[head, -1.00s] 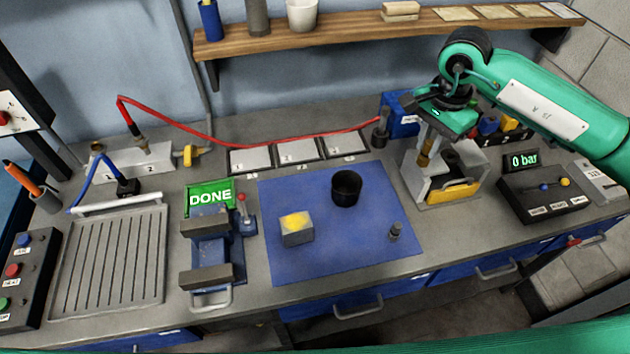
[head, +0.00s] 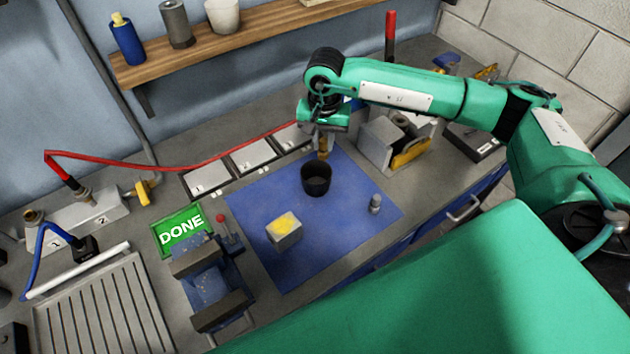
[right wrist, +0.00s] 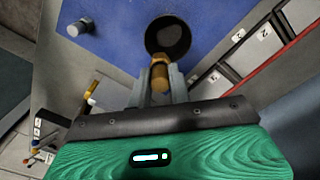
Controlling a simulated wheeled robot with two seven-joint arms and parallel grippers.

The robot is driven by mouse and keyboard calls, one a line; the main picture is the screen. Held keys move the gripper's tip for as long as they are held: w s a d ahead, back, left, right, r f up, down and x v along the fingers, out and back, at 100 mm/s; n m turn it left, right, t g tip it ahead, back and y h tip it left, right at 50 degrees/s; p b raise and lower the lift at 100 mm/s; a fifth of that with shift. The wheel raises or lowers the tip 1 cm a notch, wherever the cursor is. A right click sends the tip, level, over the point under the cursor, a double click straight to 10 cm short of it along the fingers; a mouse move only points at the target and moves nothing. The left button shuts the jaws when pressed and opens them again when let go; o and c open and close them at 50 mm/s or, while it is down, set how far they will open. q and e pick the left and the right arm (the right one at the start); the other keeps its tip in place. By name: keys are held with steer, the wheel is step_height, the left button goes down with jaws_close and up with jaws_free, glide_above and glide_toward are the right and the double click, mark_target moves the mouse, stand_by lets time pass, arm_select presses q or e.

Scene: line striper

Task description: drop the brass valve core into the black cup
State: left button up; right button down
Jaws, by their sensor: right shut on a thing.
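The black cup (head: 316,182) stands upright on the blue mat (head: 262,208), and its dark opening also shows in the right wrist view (right wrist: 168,32). My right gripper (head: 322,150) is shut on the brass valve core (right wrist: 160,76). In the head view the core (head: 323,154) hangs below the fingers, just behind and above the cup's rim. In the right wrist view its tip lies close to the cup's near rim; I cannot tell the exact height. My left gripper is not in view.
A block with a yellow top (head: 284,229) and a small grey metal part (head: 375,204) stand on the mat. A vise (head: 209,283) and a green DONE sign (head: 181,230) are at left. Numbered plates (head: 253,160) lie behind. A grey holder (head: 393,142) stands right.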

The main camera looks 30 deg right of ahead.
steer(key=shift+f, duration=0.95)
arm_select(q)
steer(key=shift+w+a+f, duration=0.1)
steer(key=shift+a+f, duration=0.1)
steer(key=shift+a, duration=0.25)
arm_select(e)
steer(key=c, duration=1.2)
jaws_free()
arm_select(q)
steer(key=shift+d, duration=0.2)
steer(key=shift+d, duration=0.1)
arm_select(e)
steer(key=shift+r, duration=0.1)
